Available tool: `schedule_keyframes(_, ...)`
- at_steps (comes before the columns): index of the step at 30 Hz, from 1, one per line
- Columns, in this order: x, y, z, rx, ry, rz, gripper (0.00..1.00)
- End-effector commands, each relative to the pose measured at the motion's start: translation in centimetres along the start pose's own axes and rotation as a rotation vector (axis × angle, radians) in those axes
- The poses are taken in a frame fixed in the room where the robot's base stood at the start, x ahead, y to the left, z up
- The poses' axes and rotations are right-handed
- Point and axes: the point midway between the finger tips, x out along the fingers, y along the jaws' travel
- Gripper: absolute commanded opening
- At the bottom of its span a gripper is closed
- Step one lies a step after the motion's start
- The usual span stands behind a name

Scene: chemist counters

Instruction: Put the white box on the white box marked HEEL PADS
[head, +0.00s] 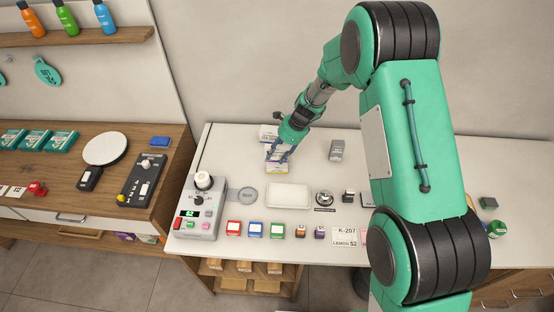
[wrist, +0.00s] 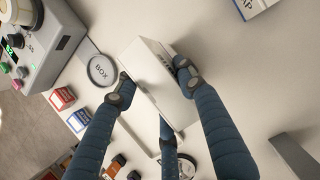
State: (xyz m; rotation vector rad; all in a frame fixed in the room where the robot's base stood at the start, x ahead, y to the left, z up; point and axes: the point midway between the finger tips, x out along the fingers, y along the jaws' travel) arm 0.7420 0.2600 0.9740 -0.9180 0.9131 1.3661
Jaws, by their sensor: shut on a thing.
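My gripper (head: 279,154) is shut on a white box (wrist: 158,80), which sits between its dark blue fingers in the wrist view. In the head view the held box (head: 277,167) shows a yellowish band and is partly covered by the fingers. It is over the counter behind the white tray; I cannot tell whether it touches the counter. Another white box (head: 268,131) with a blue edge lies farther back, partly behind my gripper. Its corner shows at the top right of the wrist view (wrist: 250,6), with letters cut off. I cannot read HEEL PADS on any box.
A white tray (head: 289,186) and a round grey disc marked BOX (head: 247,195) lie in front of my gripper. Several small coloured boxes line the front edge. The back counter has bare room.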

Motion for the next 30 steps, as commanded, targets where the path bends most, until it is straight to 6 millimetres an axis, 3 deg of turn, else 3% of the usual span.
schedule_keyframes(9,2.9,0.1,-1.2,0.001,0.000,0.001,0.12)
schedule_keyframes(23,3.2,0.1,-1.4,0.001,0.000,0.001,0.12)
schedule_keyframes(24,3.2,0.1,-1.3,0.001,0.000,0.001,0.45)
schedule_keyframes(26,3.2,0.1,-1.3,0.001,0.000,0.001,0.57)
schedule_keyframes(30,3.2,0.1,-1.3,0.001,0.000,0.001,0.58)
